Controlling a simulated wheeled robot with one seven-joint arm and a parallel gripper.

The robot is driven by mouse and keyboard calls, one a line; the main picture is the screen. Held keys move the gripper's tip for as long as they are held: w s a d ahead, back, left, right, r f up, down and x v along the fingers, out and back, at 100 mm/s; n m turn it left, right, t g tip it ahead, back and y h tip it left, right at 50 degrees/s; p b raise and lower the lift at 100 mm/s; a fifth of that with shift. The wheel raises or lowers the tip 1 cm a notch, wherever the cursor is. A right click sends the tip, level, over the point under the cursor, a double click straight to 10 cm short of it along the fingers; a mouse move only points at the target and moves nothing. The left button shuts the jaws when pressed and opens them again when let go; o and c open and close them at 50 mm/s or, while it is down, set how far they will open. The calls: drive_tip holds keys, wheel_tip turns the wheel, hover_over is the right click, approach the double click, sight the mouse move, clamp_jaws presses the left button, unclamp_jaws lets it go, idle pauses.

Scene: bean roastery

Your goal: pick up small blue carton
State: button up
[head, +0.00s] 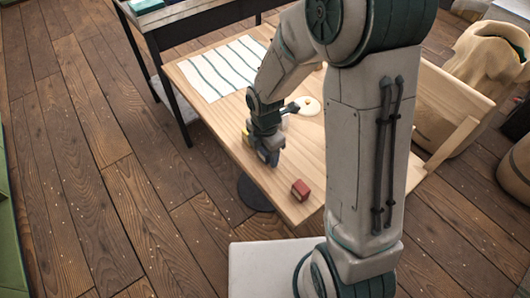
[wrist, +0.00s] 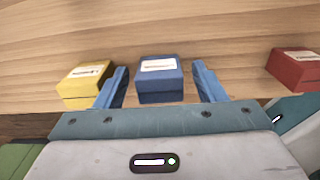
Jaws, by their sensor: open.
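The small blue carton (wrist: 160,88) stands on the wooden table, with a white label on its top, in the wrist view. My gripper (wrist: 160,84) is open, with one blue finger on each side of the carton. The near part of the carton lies between the fingers, and small gaps show on both sides. In the head view my gripper (head: 268,155) is low over the table's near-left edge, and the arm hides most of the blue carton there.
A yellow carton (wrist: 85,84) stands close to the left finger. A red carton (wrist: 296,68) stands farther right and shows in the head view (head: 300,189). A striped cloth (head: 225,68) lies on the table's far part. A wooden chair (head: 450,105) stands to the right.

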drive_tip(key=c, duration=1)
drive_tip(key=shift+c, duration=0.2)
drive_tip(key=shift+r, duration=0.15)
drive_tip(key=shift+r, duration=0.25)
wheel_tip(320, 180, up, 4)
drive_tip(key=shift+d+f+p, duration=0.1)
drive_tip(key=shift+d+p, duration=0.05)
drive_tip(key=shift+p, duration=0.2)
drive_tip(key=d+r, duration=0.6)
drive_tip(key=d, duration=0.5)
drive_tip(key=shift+s+d+r+p, duration=0.15)
drive_tip(key=shift+d+r+p, duration=0.1)
drive_tip(key=shift+p, duration=0.15)
drive_tip(key=shift+a, duration=0.1)
